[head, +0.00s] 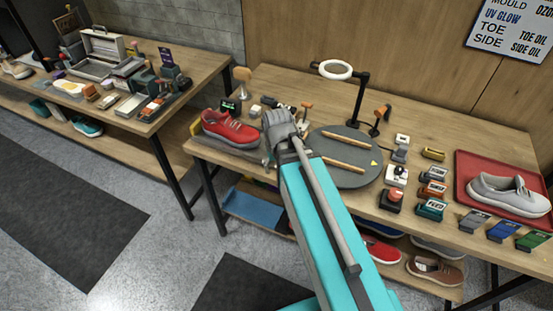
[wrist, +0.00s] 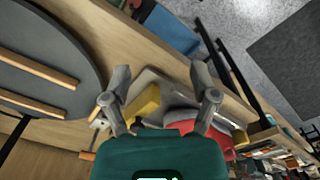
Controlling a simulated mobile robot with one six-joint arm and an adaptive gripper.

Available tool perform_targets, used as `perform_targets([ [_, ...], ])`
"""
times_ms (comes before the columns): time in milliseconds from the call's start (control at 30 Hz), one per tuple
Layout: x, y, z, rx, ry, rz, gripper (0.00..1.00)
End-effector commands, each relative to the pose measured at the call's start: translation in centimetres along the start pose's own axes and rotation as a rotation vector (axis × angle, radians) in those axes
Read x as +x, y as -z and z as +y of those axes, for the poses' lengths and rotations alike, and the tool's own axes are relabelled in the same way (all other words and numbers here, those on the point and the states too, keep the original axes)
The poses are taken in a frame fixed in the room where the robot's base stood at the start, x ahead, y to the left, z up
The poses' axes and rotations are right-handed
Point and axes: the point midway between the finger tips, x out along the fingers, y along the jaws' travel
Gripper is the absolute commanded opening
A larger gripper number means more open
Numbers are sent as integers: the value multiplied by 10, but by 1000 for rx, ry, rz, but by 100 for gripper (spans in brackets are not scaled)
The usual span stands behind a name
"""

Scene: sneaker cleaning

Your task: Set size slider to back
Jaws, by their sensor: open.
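My gripper (head: 279,128) is open at the right of the red sneaker (head: 231,128) on the right-hand bench. The sneaker sits on a grey base (head: 236,143). In the wrist view my two grey fingers (wrist: 162,104) stand apart. Beyond and between them show a yellow piece (wrist: 146,102), a grey part (wrist: 151,80) and part of the red sneaker (wrist: 187,125). I cannot make out which part is the size slider. My gripper and arm hide some of the bench beside the sneaker. I cannot tell whether a finger touches anything.
A round grey turntable (head: 356,174) with two wooden strips lies right of my gripper. A ring lamp (head: 334,69) stands behind it. Small bottles and blocks fill the bench farther right, beside a red tray (head: 469,160) with a grey sneaker (head: 508,194). Another bench (head: 205,66) stands left.

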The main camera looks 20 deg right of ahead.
Motion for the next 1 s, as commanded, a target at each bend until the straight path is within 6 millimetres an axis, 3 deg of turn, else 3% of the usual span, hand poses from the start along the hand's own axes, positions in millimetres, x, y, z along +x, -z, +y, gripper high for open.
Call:
perform_targets([
  [300, 12, -18, -4, 8, 0, 0, 76],
  [1000, 11, -18, -4, 8, 0, 0, 76],
])
